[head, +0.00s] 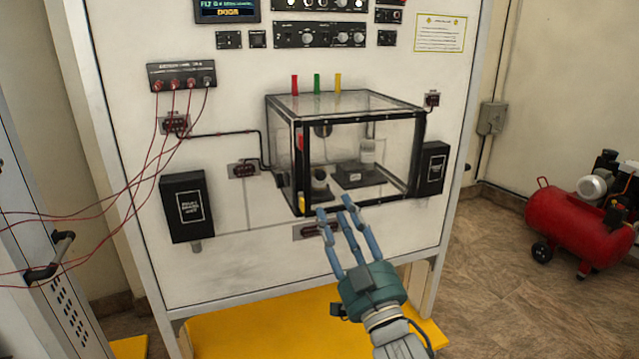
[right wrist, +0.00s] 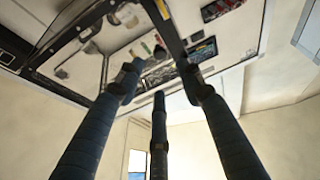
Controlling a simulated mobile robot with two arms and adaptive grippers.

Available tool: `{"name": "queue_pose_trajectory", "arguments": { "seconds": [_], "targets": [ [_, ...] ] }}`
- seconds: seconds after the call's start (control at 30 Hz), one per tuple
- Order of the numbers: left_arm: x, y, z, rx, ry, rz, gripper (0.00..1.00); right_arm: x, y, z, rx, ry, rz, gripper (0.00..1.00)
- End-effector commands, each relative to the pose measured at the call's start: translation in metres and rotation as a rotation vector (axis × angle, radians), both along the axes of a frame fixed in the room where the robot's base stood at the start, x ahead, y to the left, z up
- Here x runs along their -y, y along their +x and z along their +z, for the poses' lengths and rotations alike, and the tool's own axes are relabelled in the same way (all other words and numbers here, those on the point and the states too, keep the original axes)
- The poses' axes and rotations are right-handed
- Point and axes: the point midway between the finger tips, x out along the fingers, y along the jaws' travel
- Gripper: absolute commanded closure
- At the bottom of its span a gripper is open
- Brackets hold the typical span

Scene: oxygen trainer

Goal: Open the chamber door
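The chamber (head: 350,105) is a clear box with black edges, fixed to the white panel in the head view. Its clear front face (head: 395,150) appears to be the door and looks closed, though a small gap cannot be ruled out. My right gripper (head: 335,208) has three blue fingers, extended and apart, with nothing between them. In the head view its fingertips overlap the lower front edge of the chamber; contact cannot be told. In the right wrist view, the open fingers (right wrist: 158,80) point up past black frame bars (right wrist: 168,28). My left gripper is not in view.
Inside the chamber are a bottle (head: 368,152) and small dark items. Black boxes (head: 187,207) (head: 432,168) flank it. Red cables (head: 140,185) hang at left. A yellow platform (head: 250,335) lies below, and a red compressor (head: 585,220) stands at right.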

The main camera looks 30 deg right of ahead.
Motion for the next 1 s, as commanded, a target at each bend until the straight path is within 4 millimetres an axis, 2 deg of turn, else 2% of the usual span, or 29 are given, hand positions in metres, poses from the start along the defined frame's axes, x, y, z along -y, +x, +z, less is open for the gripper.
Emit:
{"name": "queue_pose_trajectory", "arguments": {
  "seconds": [0.03, 0.1, 0.4, 0.6, 0.87, 0.93, 1.0],
  "targets": [
    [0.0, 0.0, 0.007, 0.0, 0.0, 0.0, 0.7, 0.002, 0.008, 0.009, 0.004, -0.002, 0.001, 0.63],
    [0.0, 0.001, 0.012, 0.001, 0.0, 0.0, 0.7, 0.005, 0.021, 0.015, 0.003, -0.002, 0.001, 0.63],
    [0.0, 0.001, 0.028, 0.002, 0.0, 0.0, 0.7, 0.016, 0.068, 0.032, 0.001, -0.001, 0.001, 0.63],
    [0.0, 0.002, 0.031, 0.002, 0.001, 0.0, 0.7, 0.019, 0.08, 0.035, -0.001, -0.001, 0.001, 0.63],
    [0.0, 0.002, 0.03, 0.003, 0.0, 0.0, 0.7, 0.019, 0.081, 0.034, -0.001, -0.001, 0.001, 0.63],
    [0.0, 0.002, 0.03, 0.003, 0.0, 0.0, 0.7, 0.019, 0.081, 0.034, -0.001, -0.001, 0.001, 0.73],
    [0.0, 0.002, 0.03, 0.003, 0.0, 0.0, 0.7, 0.019, 0.081, 0.034, -0.001, -0.001, 0.001, 0.87]
  ]
}}
